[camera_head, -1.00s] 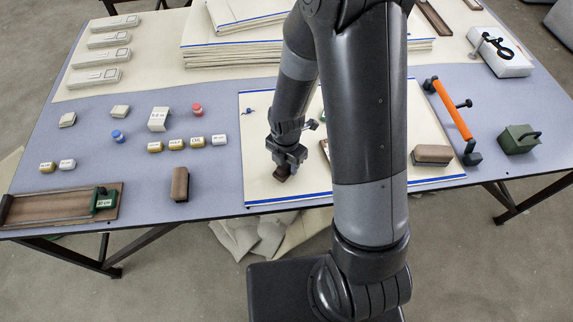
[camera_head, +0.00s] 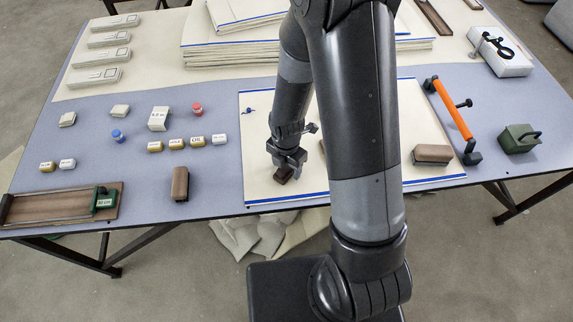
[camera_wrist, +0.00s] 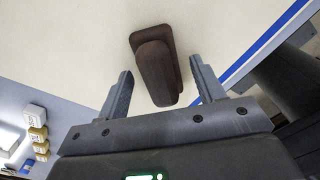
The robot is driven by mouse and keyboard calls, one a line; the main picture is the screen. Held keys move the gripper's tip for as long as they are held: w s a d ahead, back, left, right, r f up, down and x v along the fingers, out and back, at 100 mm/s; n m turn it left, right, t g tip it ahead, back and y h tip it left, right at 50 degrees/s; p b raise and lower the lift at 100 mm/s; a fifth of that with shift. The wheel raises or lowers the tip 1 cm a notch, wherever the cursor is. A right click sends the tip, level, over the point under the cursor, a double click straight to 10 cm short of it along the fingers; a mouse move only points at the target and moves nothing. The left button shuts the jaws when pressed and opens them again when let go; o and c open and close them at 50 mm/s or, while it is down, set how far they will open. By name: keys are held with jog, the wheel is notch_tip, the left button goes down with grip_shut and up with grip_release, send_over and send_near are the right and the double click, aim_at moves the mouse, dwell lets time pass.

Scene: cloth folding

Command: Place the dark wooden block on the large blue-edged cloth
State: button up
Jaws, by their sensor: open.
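The dark wooden block (camera_head: 283,175) lies on the large blue-edged cloth (camera_head: 262,115), near its front left part. In the wrist view the dark block (camera_wrist: 155,62) stands clear against the pale cloth (camera_wrist: 80,45). My gripper (camera_head: 287,160) is directly over the block in the head view. In the wrist view my gripper (camera_wrist: 161,68) is open, with one finger on each side of the block. Gaps show between the block and both fingers. My arm hides the middle of the cloth.
A brown-topped block (camera_head: 432,153) sits on the cloth's right part. Another brown block (camera_head: 180,184) stands on the table left of the cloth. An orange-handled tool (camera_head: 453,110) and a green weight (camera_head: 518,138) lie to the right. Folded cloths (camera_head: 230,55) are stacked behind.

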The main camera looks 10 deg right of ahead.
jog(key=s+d+r+m+t, duration=0.15)
jog(key=r+m, duration=0.45)
jog(key=r, duration=0.7)
jog(key=s+d+r+m+t, duration=0.1)
jog(key=s+d+r+m, duration=0.15)
jog(key=r+m, duration=0.65)
jog(key=s+d+r+m+t, duration=0.1)
jog(key=s+d+r+m, duration=0.1)
jog(key=s+r+m, duration=0.2)
jog(key=s+d+r+m+t, duration=0.2)
jog(key=s+r+m, duration=0.2)
jog(key=r+m, duration=0.4)
jog(key=shift+s+d+r, duration=0.25)
jog(key=shift+r, duration=0.6)
